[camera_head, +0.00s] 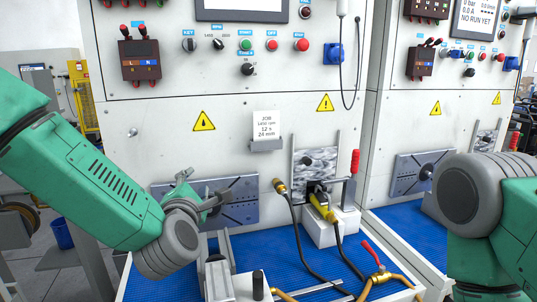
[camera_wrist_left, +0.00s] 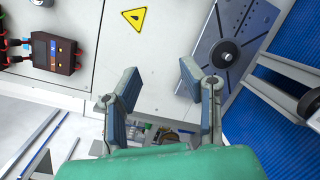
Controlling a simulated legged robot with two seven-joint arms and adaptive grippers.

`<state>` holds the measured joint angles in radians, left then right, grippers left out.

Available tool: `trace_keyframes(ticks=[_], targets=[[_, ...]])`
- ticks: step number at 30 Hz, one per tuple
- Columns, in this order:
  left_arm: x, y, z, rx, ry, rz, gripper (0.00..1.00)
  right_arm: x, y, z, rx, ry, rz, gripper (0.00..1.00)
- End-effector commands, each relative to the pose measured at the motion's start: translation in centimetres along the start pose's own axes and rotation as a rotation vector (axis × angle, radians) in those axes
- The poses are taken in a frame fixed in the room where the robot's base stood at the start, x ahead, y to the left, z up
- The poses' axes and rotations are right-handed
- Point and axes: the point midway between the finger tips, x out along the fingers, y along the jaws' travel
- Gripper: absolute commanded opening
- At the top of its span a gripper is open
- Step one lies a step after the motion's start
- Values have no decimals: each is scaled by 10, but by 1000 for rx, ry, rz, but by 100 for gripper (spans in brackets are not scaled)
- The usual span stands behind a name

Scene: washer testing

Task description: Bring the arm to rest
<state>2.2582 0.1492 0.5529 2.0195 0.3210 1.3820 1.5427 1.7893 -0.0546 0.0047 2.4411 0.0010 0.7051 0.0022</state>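My left arm (camera_head: 100,175) reaches in from the left in the head view, in front of the white test cabinet (camera_head: 210,85). Its gripper (camera_head: 203,186) is in front of the grey slotted plate (camera_head: 245,212) and partly covers it. In the left wrist view the two fingers of the gripper (camera_wrist_left: 160,78) stand apart with nothing between them. My right arm (camera_head: 490,205) shows at the right edge of the head view. Its gripper is out of the picture.
A blue ribbed mat (camera_head: 270,250) covers the bench below the panel. On it are a white block with a yellow-handled part (camera_head: 322,205), hoses, a brass valve with a red lever (camera_head: 380,277) and a grey fixture (camera_head: 225,280). A second cabinet (camera_head: 400,110) stands at right.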

Motion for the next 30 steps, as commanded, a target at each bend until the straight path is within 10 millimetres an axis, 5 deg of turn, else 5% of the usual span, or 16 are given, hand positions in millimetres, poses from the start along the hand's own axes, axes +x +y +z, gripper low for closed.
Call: trace_keyframes(ticks=[1, 6, 11, 15, 24, 29, 30], targets=[[-9, -34, -24, 126, 13, -90, 36, 0, 0, 0, 0, 0, 0, 25], [-57, -128, -103, 563, -6, -395, 36, 0, 0, 0, 0, 0, 0, 25], [-128, -196, -178, 936, -103, -698, 36, 0, 0, 0, 0, 0, 0, 25], [-205, -236, -240, 1221, -257, -971, 36, 0, 0, 0, 0, 0, 0, 25], [-356, -257, -327, 1570, -687, -1422, 36, 0, 0, 0, 0, 0, 0, 25], [-422, -248, -354, 1644, -929, -1593, 36, 0, 0, 0, 0, 0, 0, 25], [-416, -261, -360, 1656, -929, -1578, 36, 14, 0, 0, 0, 2, 0, 25]])
